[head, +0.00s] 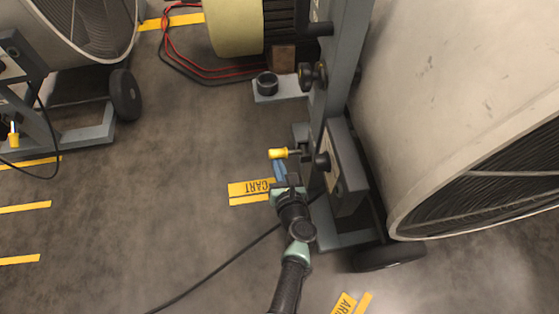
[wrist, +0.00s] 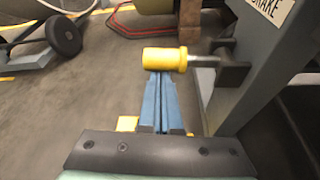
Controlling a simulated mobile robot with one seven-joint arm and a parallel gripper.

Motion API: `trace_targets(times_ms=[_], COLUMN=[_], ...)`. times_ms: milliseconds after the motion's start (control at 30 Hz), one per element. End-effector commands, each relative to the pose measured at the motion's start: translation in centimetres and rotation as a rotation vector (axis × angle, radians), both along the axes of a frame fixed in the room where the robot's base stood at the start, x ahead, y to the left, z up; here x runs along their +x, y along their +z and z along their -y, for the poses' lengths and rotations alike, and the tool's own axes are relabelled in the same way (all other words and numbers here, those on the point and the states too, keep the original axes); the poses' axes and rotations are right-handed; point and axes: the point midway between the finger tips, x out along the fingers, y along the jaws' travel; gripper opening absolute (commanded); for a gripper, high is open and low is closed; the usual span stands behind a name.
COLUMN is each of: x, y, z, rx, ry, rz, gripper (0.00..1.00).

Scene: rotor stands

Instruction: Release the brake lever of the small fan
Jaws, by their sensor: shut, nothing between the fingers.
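A yellow brake lever handle (head: 279,153) sits on a metal rod reaching left from the grey stand (head: 348,190) of the fan at right. In the wrist view the handle (wrist: 160,59) lies level, its rod (wrist: 205,62) running right into a dark mount on the stand. My gripper (head: 278,168) has its blue fingers together, with nothing between them. In the wrist view the fingertips (wrist: 160,76) are right at the near side of the handle and look to touch or nearly touch it. A plate (wrist: 268,10) above reads "RAKE", its start cut off.
The large beige fan housing (head: 440,110) fills the right side. A second fan (head: 85,30) with its own yellow handle (head: 14,134) stands at left. A black cable (head: 215,271) and red-and-black wires (head: 185,60) lie on the floor. Floor left of my gripper is mostly clear.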

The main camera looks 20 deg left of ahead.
Motion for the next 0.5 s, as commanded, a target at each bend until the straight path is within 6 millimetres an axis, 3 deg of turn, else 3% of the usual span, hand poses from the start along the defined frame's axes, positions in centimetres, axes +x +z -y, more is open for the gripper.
trace_targets(times_ms=[33,300,500], x=[0.1,0.1,0.1], y=[0.9,2.0,2.4], z=[0.1,0.1,0.2], rx=[0.032,0.183,0.181], ry=[-0.002,-0.001,-0.001], rz=[-0.021,-0.123,-0.123], gripper=[0.00,0.00,0.00])
